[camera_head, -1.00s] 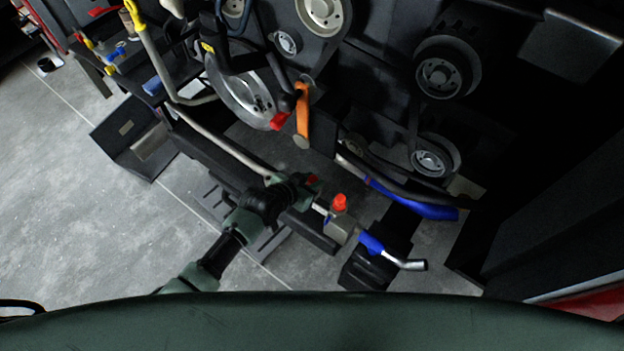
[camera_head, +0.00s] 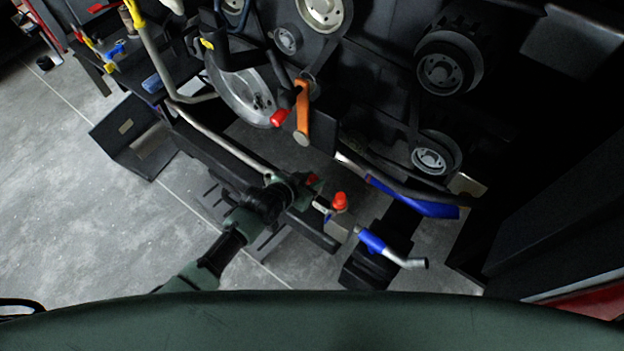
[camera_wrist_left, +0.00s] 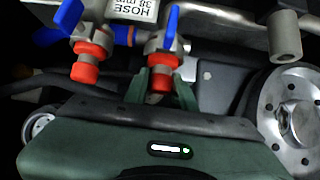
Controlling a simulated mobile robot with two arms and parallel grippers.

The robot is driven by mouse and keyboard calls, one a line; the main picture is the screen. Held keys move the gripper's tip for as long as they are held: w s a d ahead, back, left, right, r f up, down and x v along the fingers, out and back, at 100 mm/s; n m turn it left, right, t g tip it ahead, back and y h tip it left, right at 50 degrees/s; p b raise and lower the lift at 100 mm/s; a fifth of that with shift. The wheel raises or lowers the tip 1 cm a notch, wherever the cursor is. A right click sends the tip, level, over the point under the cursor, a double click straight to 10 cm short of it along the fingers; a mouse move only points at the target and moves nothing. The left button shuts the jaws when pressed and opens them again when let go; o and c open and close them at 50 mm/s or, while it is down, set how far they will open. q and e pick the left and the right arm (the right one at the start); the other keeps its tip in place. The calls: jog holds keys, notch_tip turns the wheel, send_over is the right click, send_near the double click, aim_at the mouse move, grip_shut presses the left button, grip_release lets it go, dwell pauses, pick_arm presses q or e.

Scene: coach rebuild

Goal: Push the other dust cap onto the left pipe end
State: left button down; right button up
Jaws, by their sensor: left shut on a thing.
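My left gripper (camera_head: 308,190) reaches in from the lower left and is shut on a red dust cap (camera_head: 312,180). In the wrist view its green fingers (camera_wrist_left: 160,90) stand on both sides of this cap (camera_wrist_left: 160,84). The cap lies in line under a valve end with a blue lever (camera_wrist_left: 171,22); how far it is pushed on cannot be told. A second red cap (camera_head: 340,201) sits just to the right, on the neighbouring valve end. It also shows at the left in the wrist view (camera_wrist_left: 84,72). My right gripper is not seen.
A bare grey pipe end (camera_wrist_left: 286,45) hangs right of the gripper in the wrist view, near a metal disc (camera_wrist_left: 297,115).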

pick_arm(q)
jog(key=shift+s+f, duration=0.15)
jog(key=shift+f, duration=0.1)
jog(key=c, duration=0.9)
grip_release()
jog(key=shift+a, duration=0.1)
jog(key=shift+c, duration=0.2)
jog(key=shift+o, duration=0.7)
jog(key=r+p, duration=0.1)
jog(key=s+a+p, duration=0.1)
jog(key=shift+r+p, duration=0.3)
jog(key=shift+r, duration=0.1)
jog(key=p+v, duration=0.5)
jog(key=shift+s+a+r, duration=0.15)
jog(key=shift+s, duration=0.2)
